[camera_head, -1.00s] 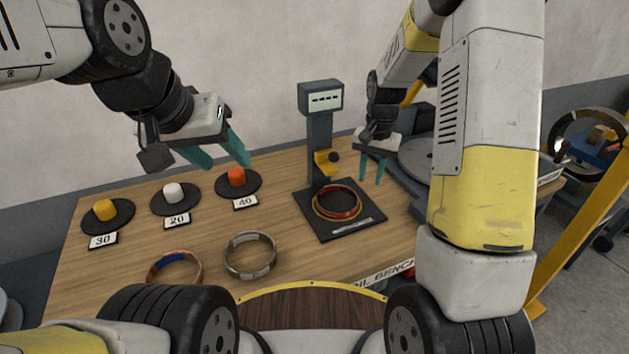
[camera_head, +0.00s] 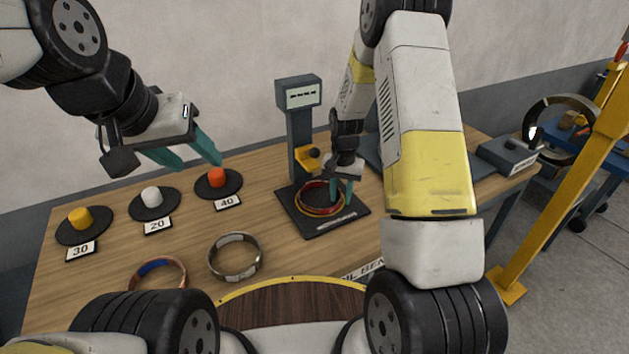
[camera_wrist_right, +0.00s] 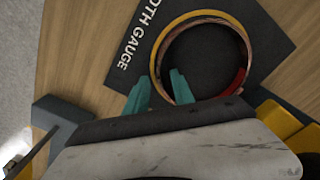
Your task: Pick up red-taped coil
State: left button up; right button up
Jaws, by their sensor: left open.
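The red-taped coil (camera_head: 300,198), copper with red and yellowish parts, lies on the dark gauge plate. It also shows in the right wrist view (camera_wrist_right: 249,60), with a red stretch of tape on its right side. My right gripper (camera_head: 342,193) is at the coil's right side with its teal fingers pointing down. In the right wrist view the fingertips (camera_wrist_right: 160,80) are apart, one outside and one inside the ring, with the rim running between them. I cannot tell whether they touch it. My left gripper (camera_head: 190,157) is open and empty above the left back of the bench.
A blue-marked copper coil (camera_head: 157,265) and a grey-banded coil (camera_head: 235,257) lie at the bench front. Dark discs with yellow (camera_head: 79,218), white (camera_head: 152,196) and red (camera_head: 217,177) pegs stand at the left. The gauge post (camera_head: 300,135) rises behind the plate.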

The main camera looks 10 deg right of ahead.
grip_shut()
jog(key=shift+r, duration=0.1)
dwell(1.2)
